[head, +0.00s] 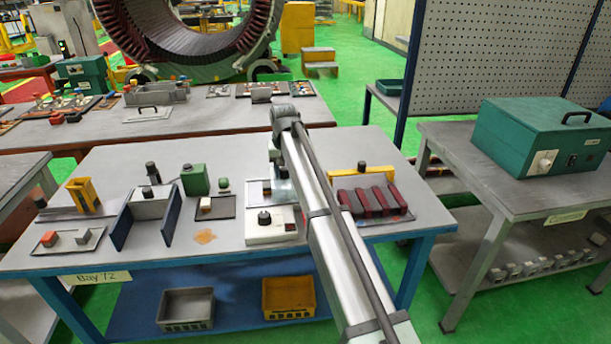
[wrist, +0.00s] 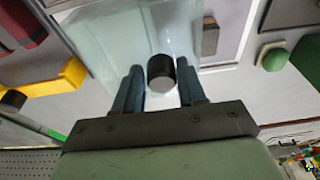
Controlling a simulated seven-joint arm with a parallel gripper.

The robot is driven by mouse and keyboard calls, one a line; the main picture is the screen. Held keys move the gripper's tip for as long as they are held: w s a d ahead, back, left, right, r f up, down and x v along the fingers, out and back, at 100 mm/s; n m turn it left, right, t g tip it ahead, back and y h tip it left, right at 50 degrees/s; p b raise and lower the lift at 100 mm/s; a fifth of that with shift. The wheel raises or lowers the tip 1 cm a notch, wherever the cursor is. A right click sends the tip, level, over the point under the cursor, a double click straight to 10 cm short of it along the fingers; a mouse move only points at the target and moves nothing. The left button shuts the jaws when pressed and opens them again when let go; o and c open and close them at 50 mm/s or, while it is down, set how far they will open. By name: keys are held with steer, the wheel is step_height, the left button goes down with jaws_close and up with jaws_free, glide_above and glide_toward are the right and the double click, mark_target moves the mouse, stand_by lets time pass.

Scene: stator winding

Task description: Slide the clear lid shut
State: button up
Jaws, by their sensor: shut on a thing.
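The clear lid (wrist: 112,42) is a pale, see-through panel with a black round knob (wrist: 160,70) at its near edge. My gripper (wrist: 163,80) has one blue-grey finger on each side of the knob and is shut on it. In the head view, a pale glassy part of the lid (head: 283,188) shows just left of my arm, in the middle of the table. My arm hides much of the gripper and the right side of the lid there. I cannot tell how much of the opening under the lid is covered.
Dark red bars (head: 370,201) with a yellow handle (head: 361,168) lie right of my arm. A white block with a black knob (head: 265,219) stands in front of the lid. A small tray (head: 217,215) and a green box (head: 195,180) are to the left. Bare tabletop (head: 205,258) lies along the front.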

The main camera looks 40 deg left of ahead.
steer(key=shift+s+a+f, duration=0.2)
steer(key=shift+s+a, duration=1.15)
steer(key=shift+s, duration=0.1)
steer(key=shift+s+a+f, duration=0.2)
steer(key=shift+s+a, duration=1.1)
steer(key=shift+s, duration=0.15)
steer(key=shift+c, duration=0.2)
steer(key=o, duration=0.6)
steer(key=shift+c, duration=0.2)
steer(key=shift+r, duration=0.15)
steer(key=shift+o, duration=0.6)
steer(key=shift+a+r, duration=0.1)
steer(key=shift+r, duration=0.05)
step_height(320, 180, up, 6)
steer(key=shift+w+a+f, duration=0.1)
steer(key=shift+w, duration=0.05)
